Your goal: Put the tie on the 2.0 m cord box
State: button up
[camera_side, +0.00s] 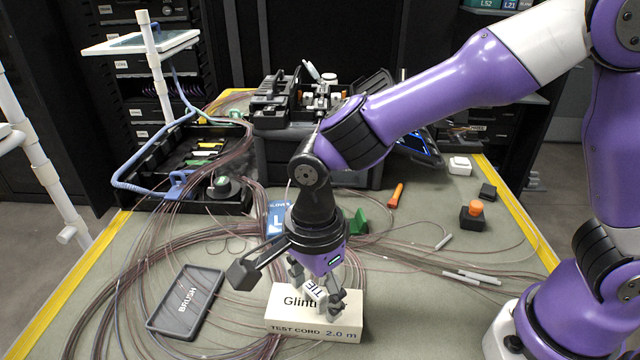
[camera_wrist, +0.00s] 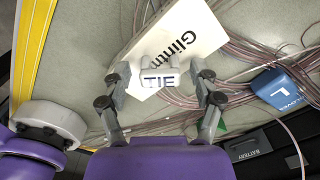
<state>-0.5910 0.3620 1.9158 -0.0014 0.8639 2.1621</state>
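The 2.0 m cord box (camera_side: 345,325) is a white carton near the front of the table, marked "Glintr" or similar on top and "TEST CORD 2.0 m" on its side. It also shows in the wrist view (camera_wrist: 212,38). The tie (camera_side: 315,290), a small white piece labelled TIE, appears to rest on the box top; it also shows in the wrist view (camera_wrist: 158,80). My gripper (camera_side: 318,292) points down over the box. In the wrist view its fingertips (camera_wrist: 158,72) stand either side of the tie, with a gap seen on both sides. The fingers partly hide the box top.
A dark tray marked BRUSH (camera_side: 186,302) lies left of the box, with loose cords around it. A blue gloves pack (camera_side: 277,218) lies behind. An orange-handled tool (camera_side: 396,195) and a black block with an orange knob (camera_side: 472,214) are further right.

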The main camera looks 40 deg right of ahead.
aim_at(315, 288)
notch_tip(315, 288, up, 12)
jog(key=s+d+n+t, duration=0.2)
jog(key=d+n, duration=0.6)
jog(key=n, duration=0.1)
jog(key=s+d+n+t, duration=0.3)
jog(key=d+n, duration=0.6)
jog(key=shift+s+d+r+t, duration=0.15)
jog(key=shift+s+r+t, duration=0.1)
jog(key=shift+t, duration=0.05)
